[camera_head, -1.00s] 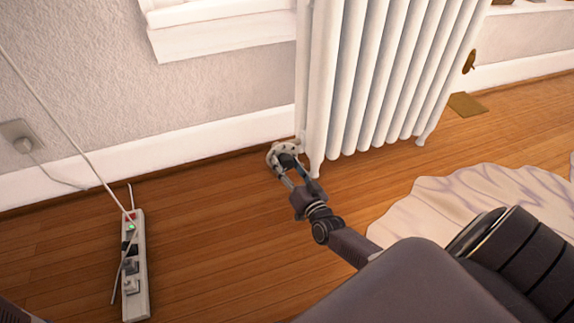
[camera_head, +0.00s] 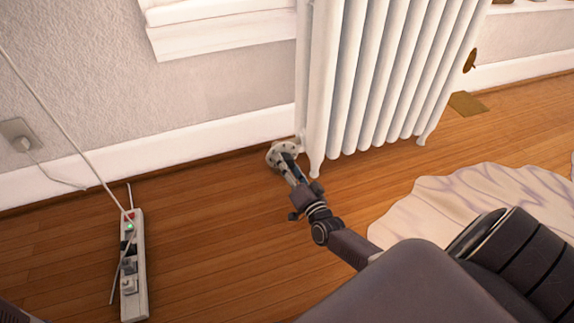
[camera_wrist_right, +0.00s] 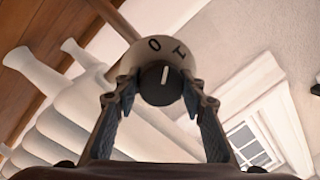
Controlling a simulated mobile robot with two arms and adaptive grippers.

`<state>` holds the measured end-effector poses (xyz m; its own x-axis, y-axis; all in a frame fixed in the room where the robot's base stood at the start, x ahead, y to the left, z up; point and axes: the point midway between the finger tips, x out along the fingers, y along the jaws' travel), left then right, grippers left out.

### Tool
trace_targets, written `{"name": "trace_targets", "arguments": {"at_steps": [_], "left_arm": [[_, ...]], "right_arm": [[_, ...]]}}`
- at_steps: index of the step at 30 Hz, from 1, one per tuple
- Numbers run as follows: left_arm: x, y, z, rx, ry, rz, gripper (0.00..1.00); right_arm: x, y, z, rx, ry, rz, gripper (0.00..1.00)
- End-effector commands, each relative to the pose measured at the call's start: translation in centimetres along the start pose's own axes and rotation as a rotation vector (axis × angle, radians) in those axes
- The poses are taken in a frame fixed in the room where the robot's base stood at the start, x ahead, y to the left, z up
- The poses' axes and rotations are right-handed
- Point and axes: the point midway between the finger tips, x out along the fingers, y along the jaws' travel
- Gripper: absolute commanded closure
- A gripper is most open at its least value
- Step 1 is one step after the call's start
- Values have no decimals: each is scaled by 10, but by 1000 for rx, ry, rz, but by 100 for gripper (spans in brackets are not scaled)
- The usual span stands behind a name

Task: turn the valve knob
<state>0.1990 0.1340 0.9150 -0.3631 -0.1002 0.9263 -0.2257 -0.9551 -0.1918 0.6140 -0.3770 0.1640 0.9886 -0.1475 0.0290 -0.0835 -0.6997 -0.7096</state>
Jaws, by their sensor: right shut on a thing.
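The valve knob (camera_head: 274,157) is at the foot of the white radiator's left end, low over the floor. In the right wrist view the knob (camera_wrist_right: 153,92) has a dark face with a white pointer line, and a pale collar behind it marked 0 and 1. The line points roughly between the two marks. My right gripper (camera_head: 287,160) is shut on the knob; in the wrist view its fingers (camera_wrist_right: 160,92) flank it on both sides. The gripper hides part of the knob in the head view. My left gripper is not in view.
The white radiator (camera_head: 385,80) stands right of the knob by the wall. A power strip (camera_head: 134,280) with plugs and cords lies on the wooden floor at left. A pale rug (camera_head: 480,205) lies at right. The floor between strip and gripper is clear.

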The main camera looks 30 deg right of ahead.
Motion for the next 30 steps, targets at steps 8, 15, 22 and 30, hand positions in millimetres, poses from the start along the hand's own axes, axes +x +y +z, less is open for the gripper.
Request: {"name": "trace_targets", "arguments": {"at_steps": [8, 15, 22, 30], "left_arm": [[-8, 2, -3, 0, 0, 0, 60], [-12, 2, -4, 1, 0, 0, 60], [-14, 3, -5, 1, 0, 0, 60], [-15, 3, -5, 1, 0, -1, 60]], "right_arm": [[0, 0, 2, 245, 19, -11, 86], [0, 0, 2, 412, 34, -18, 86], [0, 0, 2, 509, 41, -22, 86], [0, -1, 1, 550, 45, -23, 86]]}}
